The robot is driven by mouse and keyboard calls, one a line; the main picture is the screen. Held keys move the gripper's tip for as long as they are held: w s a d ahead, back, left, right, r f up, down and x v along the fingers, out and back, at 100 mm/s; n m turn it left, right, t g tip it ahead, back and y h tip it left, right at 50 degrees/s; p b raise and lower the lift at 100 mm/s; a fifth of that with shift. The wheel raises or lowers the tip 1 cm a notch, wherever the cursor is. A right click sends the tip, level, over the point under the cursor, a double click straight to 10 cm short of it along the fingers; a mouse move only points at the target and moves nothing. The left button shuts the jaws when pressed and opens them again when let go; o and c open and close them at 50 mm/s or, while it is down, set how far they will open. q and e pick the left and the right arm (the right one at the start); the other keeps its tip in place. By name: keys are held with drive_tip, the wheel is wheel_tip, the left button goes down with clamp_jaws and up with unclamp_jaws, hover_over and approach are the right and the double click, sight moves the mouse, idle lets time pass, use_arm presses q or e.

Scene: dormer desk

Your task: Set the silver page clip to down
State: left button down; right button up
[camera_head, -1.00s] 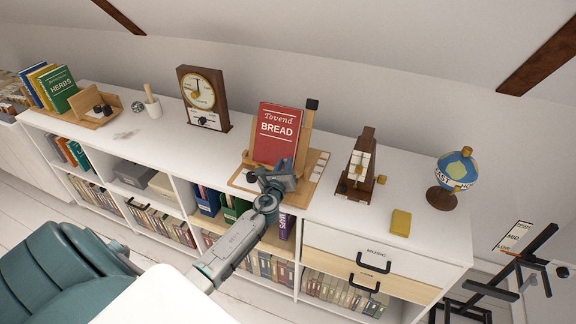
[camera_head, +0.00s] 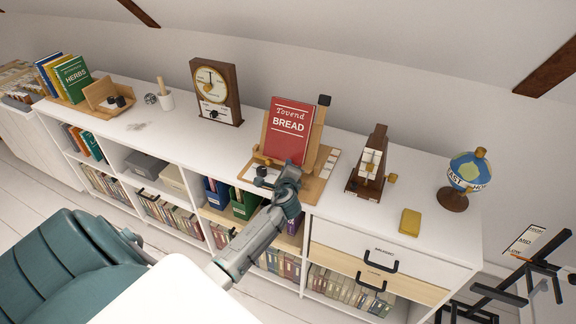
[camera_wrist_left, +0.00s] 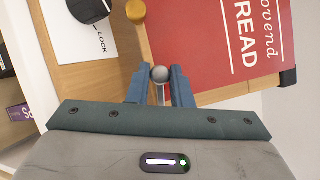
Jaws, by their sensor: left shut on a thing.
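A red book (camera_head: 289,130) titled BREAD leans on a wooden book stand (camera_head: 248,178). It also shows in the left wrist view (camera_wrist_left: 205,45). In the left wrist view, the silver page clip (camera_wrist_left: 160,73), a round knob on a thin stem, stands at the book's lower edge. My left gripper (camera_wrist_left: 160,92) is shut on the clip, its blue fingers on either side of the stem. In the head view my left gripper (camera_head: 290,176) is at the stand's front and hides the clip. My right gripper is not in view.
A black knob (camera_wrist_left: 90,10) beside a LOCK label and a gold knob (camera_wrist_left: 135,10) sit close to my fingers. A wooden clock (camera_head: 214,92) stands left of the stand, a metronome-like wooden device (camera_head: 370,160) and globe (camera_head: 468,172) right. A yellow block (camera_head: 410,222) lies near the front edge.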

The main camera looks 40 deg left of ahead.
use_arm(q)
drive_tip(key=shift+s+f+n+g, duration=0.15)
drive_tip(key=shift+f+n+g, duration=0.25)
drive_tip(key=shift+n, duration=0.6)
drive_tip(key=c, duration=1.3)
unclamp_jaws()
drive_tip(key=shift+d, duration=0.1)
drive_tip(key=b+v, duration=0.2)
drive_tip(key=v, duration=0.8)
drive_tip(key=shift+s+d, duration=0.15)
drive_tip(key=shift+s, duration=0.2)
drive_tip(key=shift+r, duration=0.15)
